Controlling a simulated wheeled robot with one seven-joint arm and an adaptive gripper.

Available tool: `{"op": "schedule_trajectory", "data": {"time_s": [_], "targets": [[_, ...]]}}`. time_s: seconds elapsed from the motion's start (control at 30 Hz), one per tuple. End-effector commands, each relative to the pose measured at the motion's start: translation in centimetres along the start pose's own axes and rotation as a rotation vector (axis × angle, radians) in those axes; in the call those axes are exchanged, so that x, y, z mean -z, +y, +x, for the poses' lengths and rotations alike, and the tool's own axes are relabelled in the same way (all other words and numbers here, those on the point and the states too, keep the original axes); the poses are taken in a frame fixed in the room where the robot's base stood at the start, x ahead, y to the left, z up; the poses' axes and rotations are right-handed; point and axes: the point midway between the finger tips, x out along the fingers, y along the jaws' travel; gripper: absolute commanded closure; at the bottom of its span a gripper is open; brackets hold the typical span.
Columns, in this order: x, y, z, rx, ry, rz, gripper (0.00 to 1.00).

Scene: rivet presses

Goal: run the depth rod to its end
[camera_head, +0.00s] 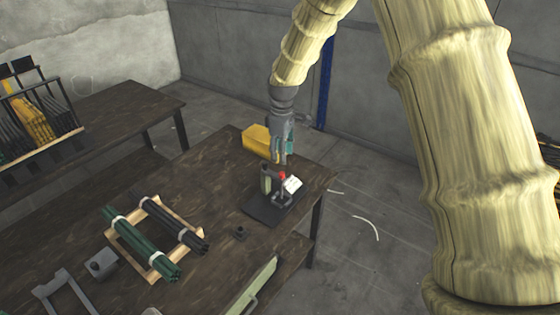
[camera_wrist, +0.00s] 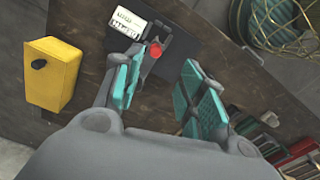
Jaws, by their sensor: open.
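A small rivet press (camera_head: 267,180) stands on a dark base plate (camera_head: 262,211) near the table's right corner. The red knob (camera_wrist: 155,49) and label plate (camera_wrist: 126,22) also show in the wrist view. I cannot tell which part is the depth rod. My gripper (camera_head: 283,158) points down just above the press. In the wrist view my gripper (camera_wrist: 162,72) is open, its teal pads apart, with the red knob beyond the left finger's tip. Nothing shows between the pads.
A yellow box (camera_head: 256,141) stands behind the press, and left of my gripper in the wrist view (camera_wrist: 54,78). Green rods (camera_head: 140,243) and black rods (camera_head: 172,222) lie on a wooden rack. A small dark part (camera_head: 240,232) lies between rack and press.

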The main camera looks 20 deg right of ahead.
Motion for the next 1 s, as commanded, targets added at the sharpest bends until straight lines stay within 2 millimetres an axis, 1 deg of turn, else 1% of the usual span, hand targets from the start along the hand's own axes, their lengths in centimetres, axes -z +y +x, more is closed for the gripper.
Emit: {"op": "schedule_trajectory", "data": {"time_s": [0.03,0.1,0.17,0.23,0.37,0.7,0.8,1.0], "targets": [[0.1,0.3,-0.9,0.000,-0.001,-0.008,0.60],[0.0,0.5,-1.3,0.000,-0.003,-0.014,0.60],[-0.2,0.6,-1.1,0.001,-0.004,-0.014,0.60],[-0.3,0.6,-0.6,0.002,-0.005,-0.012,0.60],[-0.6,0.6,1.1,0.003,-0.005,-0.008,0.60],[-0.5,0.6,5.9,0.002,-0.005,-0.009,0.60],[-0.4,0.6,7.1,0.002,-0.005,-0.010,0.60],[-0.2,0.5,8.7,0.001,-0.004,-0.011,0.60]]}}
